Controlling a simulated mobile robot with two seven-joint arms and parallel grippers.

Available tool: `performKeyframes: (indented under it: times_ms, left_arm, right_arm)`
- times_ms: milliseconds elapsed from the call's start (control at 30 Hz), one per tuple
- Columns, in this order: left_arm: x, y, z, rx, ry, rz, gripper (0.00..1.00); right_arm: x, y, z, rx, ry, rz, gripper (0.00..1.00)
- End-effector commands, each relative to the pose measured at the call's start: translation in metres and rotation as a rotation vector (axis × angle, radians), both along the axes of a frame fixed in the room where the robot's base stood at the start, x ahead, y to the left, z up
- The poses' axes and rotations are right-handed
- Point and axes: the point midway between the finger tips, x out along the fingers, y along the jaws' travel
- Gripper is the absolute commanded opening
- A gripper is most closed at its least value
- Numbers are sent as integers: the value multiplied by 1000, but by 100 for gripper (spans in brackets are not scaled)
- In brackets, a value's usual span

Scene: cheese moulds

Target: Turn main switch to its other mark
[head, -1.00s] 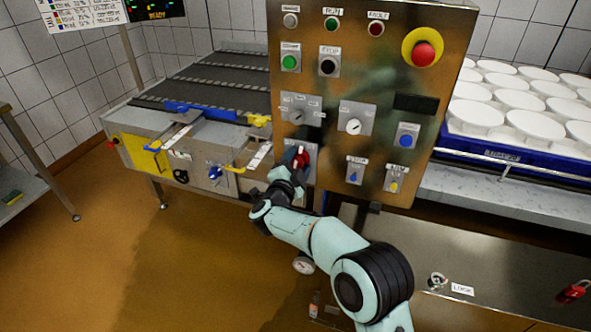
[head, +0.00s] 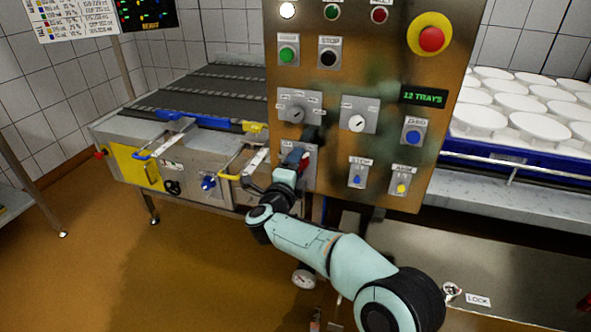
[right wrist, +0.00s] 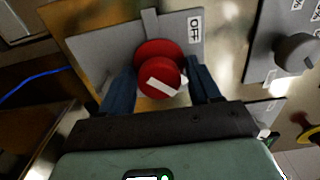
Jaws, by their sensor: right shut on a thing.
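The main switch is a red round knob (head: 306,165) on a grey plate at the lower left of the steel control panel (head: 345,60). It fills the middle of the right wrist view (right wrist: 157,56), with a white bar slanting across its face. An OFF label (right wrist: 195,30) sits on the plate's upper right corner there; the other mark is not readable. My right gripper (head: 296,160) is shut on the knob, its two blue fingers on either side in the right wrist view (right wrist: 161,88). My left gripper is out of view.
A red emergency button (head: 431,39) is at top right. The display (head: 424,98) reads 12 TRAYS. A conveyor (head: 215,90) stands left, and a blue tray of white moulds (head: 520,125) right.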

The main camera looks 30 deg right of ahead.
Motion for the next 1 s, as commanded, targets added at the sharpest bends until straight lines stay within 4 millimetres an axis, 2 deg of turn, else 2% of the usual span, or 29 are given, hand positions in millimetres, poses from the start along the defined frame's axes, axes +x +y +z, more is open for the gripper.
performKeyframes:
  times_ms: [467,500,833,1000]
  left_arm:
    - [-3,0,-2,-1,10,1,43]
    - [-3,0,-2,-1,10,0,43]
    - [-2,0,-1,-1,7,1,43]
    - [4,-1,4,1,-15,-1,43]
  right_arm:
    - [0,1,-1,10,-9,1,32]
    - [0,1,-1,10,-9,1,69]
    - [-1,3,0,9,-7,2,69]
    - [-15,19,1,9,-8,4,69]
